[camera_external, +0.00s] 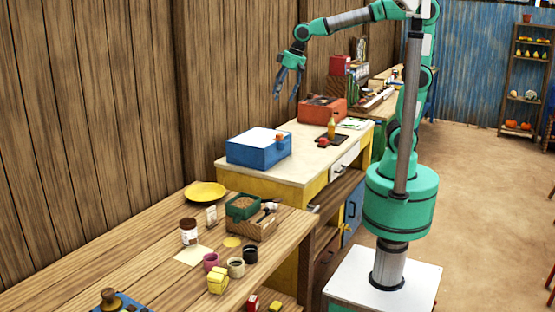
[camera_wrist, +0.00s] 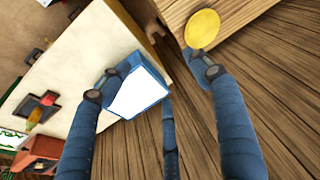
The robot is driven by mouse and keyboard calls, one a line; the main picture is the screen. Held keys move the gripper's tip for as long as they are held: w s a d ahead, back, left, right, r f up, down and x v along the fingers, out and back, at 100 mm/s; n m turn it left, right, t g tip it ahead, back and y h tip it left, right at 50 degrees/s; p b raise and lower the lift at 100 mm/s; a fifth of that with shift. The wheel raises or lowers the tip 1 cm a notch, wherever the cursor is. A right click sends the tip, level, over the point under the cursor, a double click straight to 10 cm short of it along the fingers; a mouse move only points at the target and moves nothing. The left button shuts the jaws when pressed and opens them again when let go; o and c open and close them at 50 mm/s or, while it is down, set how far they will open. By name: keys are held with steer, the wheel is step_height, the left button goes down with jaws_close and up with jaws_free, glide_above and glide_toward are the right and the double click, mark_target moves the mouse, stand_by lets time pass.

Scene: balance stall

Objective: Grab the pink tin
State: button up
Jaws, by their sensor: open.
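A small pink tin (camera_external: 211,262) stands on the front wooden table in the external view, left of a cream tin (camera_external: 236,267) and a black tin (camera_external: 250,253). My gripper (camera_external: 287,93) hangs open and empty in the air, above and behind the blue box (camera_external: 258,148), well away from the pink tin. In the wrist view my open fingers (camera_wrist: 155,76) spread over the blue box (camera_wrist: 140,87) and wooden boards. The pink tin does not show in the wrist view.
The wooden table (camera_external: 110,268) also bears a yellow plate (camera_external: 205,193), a brown jar (camera_external: 189,232), a green-topped box (camera_external: 243,207) and yellow blocks (camera_external: 217,281) close to the pink tin. A wooden wall (camera_external: 90,120) runs along the left.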

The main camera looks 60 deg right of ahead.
steer(key=w+a+f+n+g+p, duration=0.1)
steer(key=w+a+f+p, duration=0.15)
steer(key=a, duration=0.85)
steer(key=w+a+f+g+p, duration=0.15)
steer(key=a+f, duration=0.25)
steer(key=a, duration=0.8)
steer(key=w+a+f+n+p, duration=0.1)
steer(key=w+a+f, duration=0.2)
steer(key=a, duration=0.8)
steer(key=n+g+h+p, duration=0.1)
steer(key=p, duration=0.3)
glide_above(212, 263)
steer(key=w+d, duration=0.2)
step_height(212, 263, down, 22)
steer(key=shift+d, duration=0.15)
steer(key=shift+f, duration=4.25)
